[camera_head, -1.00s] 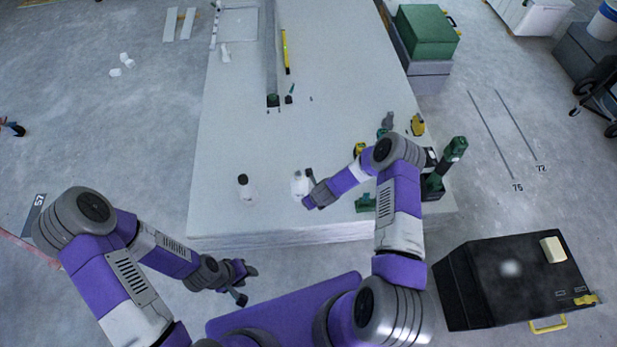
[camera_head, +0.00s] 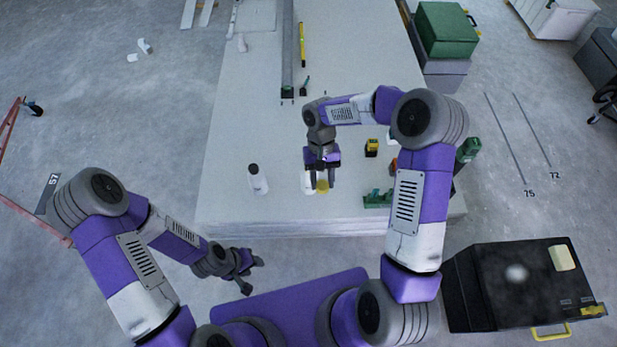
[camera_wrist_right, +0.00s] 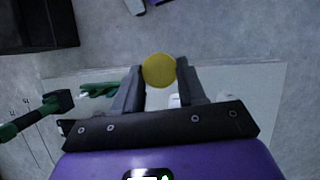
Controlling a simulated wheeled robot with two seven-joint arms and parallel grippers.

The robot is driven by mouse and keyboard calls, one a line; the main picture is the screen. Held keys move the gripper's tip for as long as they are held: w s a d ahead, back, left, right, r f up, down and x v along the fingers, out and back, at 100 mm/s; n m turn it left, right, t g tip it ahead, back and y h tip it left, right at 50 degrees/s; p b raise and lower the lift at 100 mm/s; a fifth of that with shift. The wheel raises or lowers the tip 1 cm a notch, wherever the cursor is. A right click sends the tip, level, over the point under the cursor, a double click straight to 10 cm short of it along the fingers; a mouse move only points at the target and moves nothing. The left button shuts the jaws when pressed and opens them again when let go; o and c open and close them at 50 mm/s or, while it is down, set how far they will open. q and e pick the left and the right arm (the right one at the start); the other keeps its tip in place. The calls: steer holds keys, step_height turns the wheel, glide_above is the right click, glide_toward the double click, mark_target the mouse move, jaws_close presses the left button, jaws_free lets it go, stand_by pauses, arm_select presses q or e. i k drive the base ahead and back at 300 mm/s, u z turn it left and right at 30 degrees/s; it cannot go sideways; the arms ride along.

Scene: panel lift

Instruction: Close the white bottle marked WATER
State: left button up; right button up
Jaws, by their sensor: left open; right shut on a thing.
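My right gripper (camera_head: 322,184) is over the front part of the white panel stack, shut on a round yellow cap (camera_wrist_right: 159,69). The cap also shows in the head view (camera_head: 323,186). A white bottle (camera_head: 309,182) stands just left of the cap, partly hidden by the gripper. I cannot tell whether cap and bottle touch. A second white bottle (camera_head: 259,184) with a dark top stands upright further left. No WATER marking is readable on either bottle. My left gripper (camera_head: 250,274) is open and empty, in front of the stack's near edge.
The white panel stack (camera_head: 235,130) has free room at its left and middle. A yellow-black tool (camera_head: 371,147) and green tools (camera_head: 377,198) lie to the right. A black case (camera_head: 515,285) stands on the floor at front right.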

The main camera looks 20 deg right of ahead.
mark_target(306, 186)
steer(key=z, duration=0.55)
steer(key=k, duration=0.65)
steer(key=z, duration=1.1)
steer(key=i, duration=1.2)
steer(key=u, duration=0.75)
